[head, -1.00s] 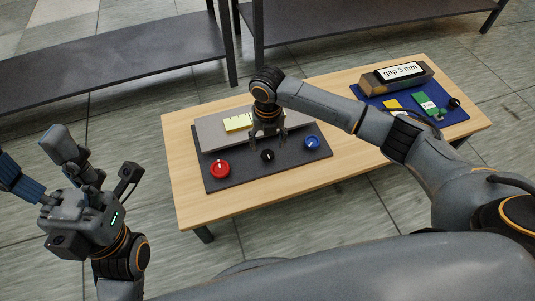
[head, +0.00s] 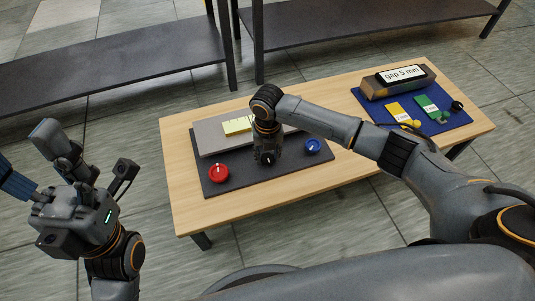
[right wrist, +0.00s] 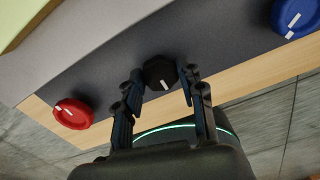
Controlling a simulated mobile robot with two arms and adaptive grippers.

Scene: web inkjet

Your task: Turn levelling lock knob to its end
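A black knob (head: 267,158) with a white mark sits between a red knob (head: 218,172) and a blue knob (head: 312,146) on a dark panel (head: 240,178). No label shows which is the levelling lock knob. My right gripper (head: 267,154) is down at the black knob. In the right wrist view its fingers (right wrist: 161,76) stand on either side of the black knob (right wrist: 160,73), with narrow gaps that seem to remain. The red knob (right wrist: 73,113) and blue knob (right wrist: 296,17) are clear of it. My left gripper (head: 62,160) is raised away from the table, fingers apart and empty.
The panel lies on a wooden table (head: 300,193). A raised grey block with a yellow note (head: 238,125) is behind the knobs. At the right, a blue mat (head: 452,122) holds yellow and green cards and a "gap 5 mm" display (head: 400,75). Dark shelves stand behind.

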